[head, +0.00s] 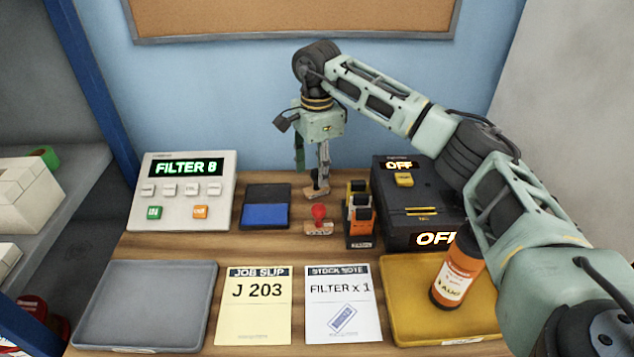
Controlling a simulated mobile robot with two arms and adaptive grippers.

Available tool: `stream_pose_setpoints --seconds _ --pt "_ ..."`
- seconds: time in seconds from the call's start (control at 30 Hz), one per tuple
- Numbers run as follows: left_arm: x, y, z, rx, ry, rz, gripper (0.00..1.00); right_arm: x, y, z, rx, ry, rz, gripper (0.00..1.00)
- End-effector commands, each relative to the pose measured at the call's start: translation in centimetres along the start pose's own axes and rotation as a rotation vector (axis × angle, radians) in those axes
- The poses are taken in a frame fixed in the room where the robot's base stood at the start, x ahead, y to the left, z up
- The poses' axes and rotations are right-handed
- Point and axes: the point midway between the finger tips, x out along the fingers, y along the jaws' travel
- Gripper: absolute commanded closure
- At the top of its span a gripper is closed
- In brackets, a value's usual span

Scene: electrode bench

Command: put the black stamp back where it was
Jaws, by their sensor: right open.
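My right gripper (312,172) reaches down from above at the back of the bench, its jaws open. What looks like the black stamp (317,192), a small dark shape with a brownish base, stands on the bench at its fingertips. The fingers cover most of it, and I cannot tell whether they touch it. A red-knobbed stamp (319,214) stands upright just in front. The blue ink pad (265,214), its dark lid open, lies to the left. My left gripper is not in view.
An orange-and-black device (360,222) stands close right of the stamps, beside a black box (400,205) reading OFF. In front are a grey tray (145,305), two paper slips, and a yellow tray (415,315) with an orange bottle (456,272).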

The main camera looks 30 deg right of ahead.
Motion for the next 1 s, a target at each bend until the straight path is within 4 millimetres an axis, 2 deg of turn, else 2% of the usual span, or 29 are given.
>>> stream_pose_setpoints --seconds 0.03,0.2,0.4,1.0 --pt "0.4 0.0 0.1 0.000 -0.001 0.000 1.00 -1.2 -0.1 0.0 0.000 0.000 -0.006 0.58" --pt "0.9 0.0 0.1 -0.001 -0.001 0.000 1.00 -4.6 -0.1 0.0 0.000 0.000 -0.004 0.58" --pt "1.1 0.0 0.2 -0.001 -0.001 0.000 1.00 -6.9 0.0 0.1 -0.001 -0.001 -0.001 0.58" --pt "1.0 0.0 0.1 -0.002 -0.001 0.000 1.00 -7.4 0.0 0.0 -0.001 0.000 0.000 0.58"
